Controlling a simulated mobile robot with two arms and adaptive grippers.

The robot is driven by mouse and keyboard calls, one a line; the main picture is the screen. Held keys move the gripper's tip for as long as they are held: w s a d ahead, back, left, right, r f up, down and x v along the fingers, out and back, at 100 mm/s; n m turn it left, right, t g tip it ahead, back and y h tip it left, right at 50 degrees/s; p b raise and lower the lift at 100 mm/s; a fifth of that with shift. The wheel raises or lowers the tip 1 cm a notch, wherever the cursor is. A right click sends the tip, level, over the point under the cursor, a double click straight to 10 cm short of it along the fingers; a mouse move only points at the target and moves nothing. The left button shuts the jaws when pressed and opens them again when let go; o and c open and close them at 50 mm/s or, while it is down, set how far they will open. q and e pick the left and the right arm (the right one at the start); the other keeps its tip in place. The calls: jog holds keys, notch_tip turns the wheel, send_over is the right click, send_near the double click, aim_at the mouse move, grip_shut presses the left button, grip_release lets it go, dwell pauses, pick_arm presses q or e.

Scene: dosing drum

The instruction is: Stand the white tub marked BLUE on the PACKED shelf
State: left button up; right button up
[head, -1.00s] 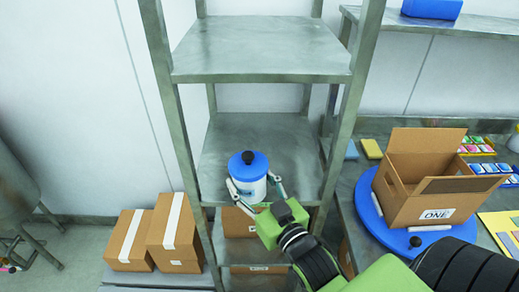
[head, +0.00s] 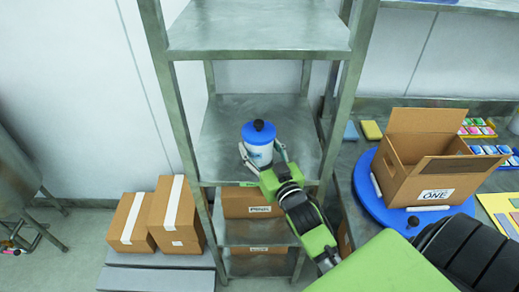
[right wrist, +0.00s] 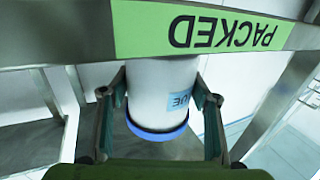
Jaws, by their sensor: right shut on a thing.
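The white tub (head: 259,156) has a blue lid with a dark knob and is upright over the middle shelf (head: 225,160) of the metal rack. My right gripper (head: 264,160) is shut on it, one finger on each side. In the right wrist view the picture is upside down. The tub (right wrist: 160,88) shows part of a blue label reading "UE", between the fingers of my gripper (right wrist: 160,110). The green PACKED label (right wrist: 225,32) on the shelf edge hides the tub's base, so I cannot tell if it touches the shelf. My left gripper is not in view.
The shelf around the tub is bare, with rack posts on both sides and an upper shelf (head: 260,28) above. Brown boxes (head: 252,203) sit on the shelf below. An open carton (head: 412,180) stands on a blue turntable (head: 366,205) at the right.

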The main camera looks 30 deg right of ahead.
jog(key=shift+f, duration=0.7)
jog(key=o, duration=1.1)
jog(key=shift+f, duration=0.15)
jog(key=shift+c, duration=0.2)
jog(key=shift+s, duration=0.2)
jog(key=s+a+b, duration=0.2)
jog(key=s, duration=0.9)
jog(key=shift+s, duration=0.3)
